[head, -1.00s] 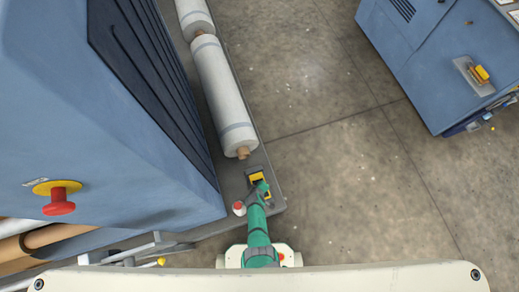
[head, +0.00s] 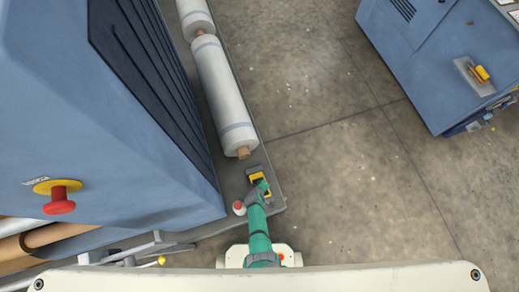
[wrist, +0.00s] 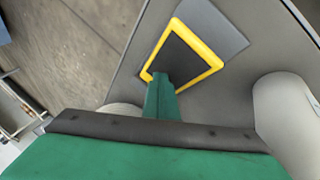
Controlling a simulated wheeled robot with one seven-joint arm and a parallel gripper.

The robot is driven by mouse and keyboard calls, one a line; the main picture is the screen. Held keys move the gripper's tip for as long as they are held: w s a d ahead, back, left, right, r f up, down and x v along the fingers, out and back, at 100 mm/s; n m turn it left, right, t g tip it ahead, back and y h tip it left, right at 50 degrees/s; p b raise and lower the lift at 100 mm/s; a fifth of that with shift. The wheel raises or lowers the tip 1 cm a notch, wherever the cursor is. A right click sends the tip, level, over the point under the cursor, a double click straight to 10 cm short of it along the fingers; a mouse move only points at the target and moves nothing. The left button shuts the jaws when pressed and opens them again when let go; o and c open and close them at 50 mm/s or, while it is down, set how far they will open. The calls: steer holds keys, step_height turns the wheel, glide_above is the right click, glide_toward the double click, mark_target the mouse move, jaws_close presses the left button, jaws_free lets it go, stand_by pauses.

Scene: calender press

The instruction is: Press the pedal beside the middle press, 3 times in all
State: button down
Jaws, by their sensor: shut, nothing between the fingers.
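The pedal (head: 254,172) is a black plate in a yellow frame. It sits on the grey base strip beside the large blue press (head: 130,130), just below the end of a white roll. In the wrist view the pedal (wrist: 185,48) lies ahead of my fingers, its black face largely visible. My gripper (head: 263,186) is green and shut, with nothing held. In the wrist view its fingertips (wrist: 161,77) overlap the near edge of the pedal. I cannot tell whether they touch it. Part of the pedal is hidden behind the gripper in the head view.
White rolls (head: 222,90) lie along the base strip. A small white and red object (head: 239,207) stands left of my gripper. A red button on a yellow plate (head: 60,199) is on the press. Another blue machine (head: 440,60) stands right, with open floor between.

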steer(key=shift+w+a+r, duration=0.1)
steer(key=shift+w+r, duration=0.15)
steer(key=shift+r, duration=0.5)
steer(key=shift+w+r, duration=0.2)
steer(key=shift+r, duration=0.25)
steer(key=shift+w+a+r, duration=0.1)
steer(key=shift+w+r, duration=0.1)
steer(key=shift+r, duration=0.45)
steer(key=shift+w+a+r, duration=0.1)
steer(key=shift+w+r, duration=0.05)
steer(key=shift+r, duration=0.5)
steer(key=shift+w+a+r, duration=0.1)
steer(key=shift+w+r, duration=0.1)
steer(key=shift+r, duration=0.45)
stand_by(0.8)
steer(key=shift+w+a+r, duration=0.1)
steer(key=shift+w+r, duration=0.15)
steer(key=shift+r, duration=0.65)
steer(key=shift+w+r, duration=0.25)
steer(key=shift+r, duration=0.65)
steer(key=f, duration=0.2)
steer(key=s+f, duration=0.1)
steer(key=f, duration=0.2)
steer(key=s+f, duration=0.1)
steer(key=f, duration=0.2)
steer(key=shift+d, duration=0.4)
steer(key=shift+s+f, duration=0.2)
steer(key=shift+s, duration=0.05)
